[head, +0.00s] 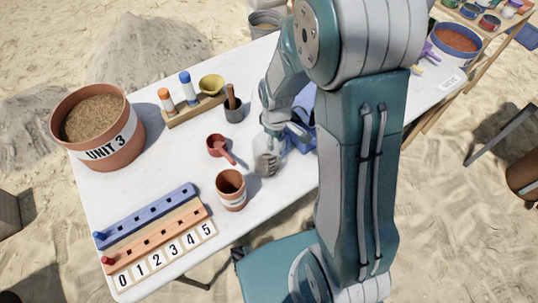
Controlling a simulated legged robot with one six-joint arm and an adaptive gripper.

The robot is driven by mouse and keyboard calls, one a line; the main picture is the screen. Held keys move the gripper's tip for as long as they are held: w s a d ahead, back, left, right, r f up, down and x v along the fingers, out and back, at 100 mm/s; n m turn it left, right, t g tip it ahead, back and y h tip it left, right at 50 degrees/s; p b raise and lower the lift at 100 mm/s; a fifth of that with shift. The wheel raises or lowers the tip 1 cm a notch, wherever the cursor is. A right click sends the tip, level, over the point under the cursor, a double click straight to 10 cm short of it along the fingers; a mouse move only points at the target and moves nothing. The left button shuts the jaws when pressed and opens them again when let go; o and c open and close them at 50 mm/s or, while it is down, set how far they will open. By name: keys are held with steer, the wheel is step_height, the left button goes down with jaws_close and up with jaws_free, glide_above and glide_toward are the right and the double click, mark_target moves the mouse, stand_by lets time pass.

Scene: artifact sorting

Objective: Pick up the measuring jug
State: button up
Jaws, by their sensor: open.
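A clear, pale vessel (265,160) with a greyish lower part stands on the white table (180,205) near the middle. It looks like the measuring jug, but its upper part is partly hidden by my gripper. My gripper (273,125) is open, pointing down at the vessel's top from behind. I cannot tell whether its fingers touch the vessel. A small red scoop-like cup (217,147) with a handle lies just left of it.
A brown labelled pot (231,190) stands close in front. A blue object (302,137) is right beside my gripper, partly hidden by my arm. Free tabletop lies left of the scoop.

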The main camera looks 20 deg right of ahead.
steer(key=shift+f, duration=0.75)
jaws_close()
steer(key=shift+r, duration=0.5)
step_height(320, 180, up, 3)
steer(key=shift+f, duration=0.2)
steer(key=s+r, duration=0.4)
steer(key=r, duration=0.1)
steer(key=shift+s+r, duration=0.15)
steer(key=shift+s, duration=0.15)
steer(key=s+r, duration=0.4)
steer(key=s, duration=0.5)
steer(key=shift+s, duration=0.2)
